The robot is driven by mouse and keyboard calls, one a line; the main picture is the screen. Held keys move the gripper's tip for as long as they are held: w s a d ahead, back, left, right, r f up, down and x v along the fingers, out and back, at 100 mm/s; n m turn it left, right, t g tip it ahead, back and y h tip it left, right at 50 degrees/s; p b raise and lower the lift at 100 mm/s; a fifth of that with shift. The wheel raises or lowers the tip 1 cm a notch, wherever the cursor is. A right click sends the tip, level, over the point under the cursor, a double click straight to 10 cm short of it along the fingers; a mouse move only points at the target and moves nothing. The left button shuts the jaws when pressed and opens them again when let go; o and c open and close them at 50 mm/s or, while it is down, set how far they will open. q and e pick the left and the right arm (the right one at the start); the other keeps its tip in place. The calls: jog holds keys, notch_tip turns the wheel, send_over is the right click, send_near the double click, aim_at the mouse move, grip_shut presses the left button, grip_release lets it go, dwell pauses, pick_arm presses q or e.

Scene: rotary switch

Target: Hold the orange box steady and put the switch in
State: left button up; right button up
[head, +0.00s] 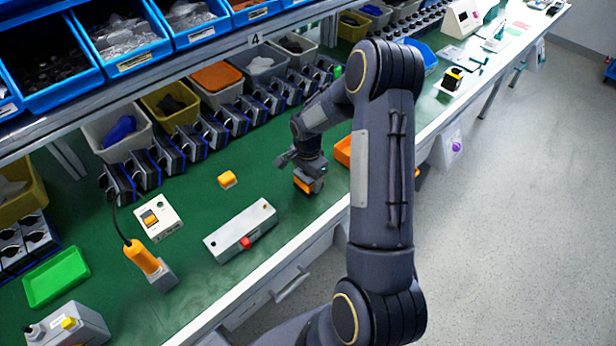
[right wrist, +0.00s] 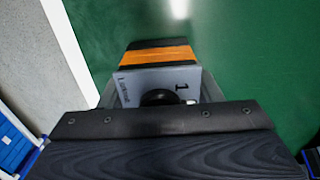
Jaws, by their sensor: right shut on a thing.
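My right gripper (head: 303,168) reaches down over the green table and is shut on a rotary switch (head: 308,184), black and orange, low over or on the table. In the right wrist view my right gripper (right wrist: 155,88) holds the switch (right wrist: 158,56); its grey face bears a "1" and a black knob, and an orange band lies beyond. An orange open box (head: 343,151) is partly hidden behind my right arm. A small yellow-orange block (head: 227,179) lies alone on the table to the left. My left gripper is not in view.
A grey box with a red button (head: 240,230), a white switch box (head: 157,217), an orange-handled tool (head: 145,259) and a green tray (head: 56,276) stand on the left. Bins and a row of dark parts (head: 215,130) line the back. The table's front edge is close to the gripper.

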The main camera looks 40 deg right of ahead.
jog(key=shift+f+b, duration=0.3)
jog(key=shift+b, duration=0.05)
jog(key=o, duration=1.1)
jog(key=shift+r, duration=0.1)
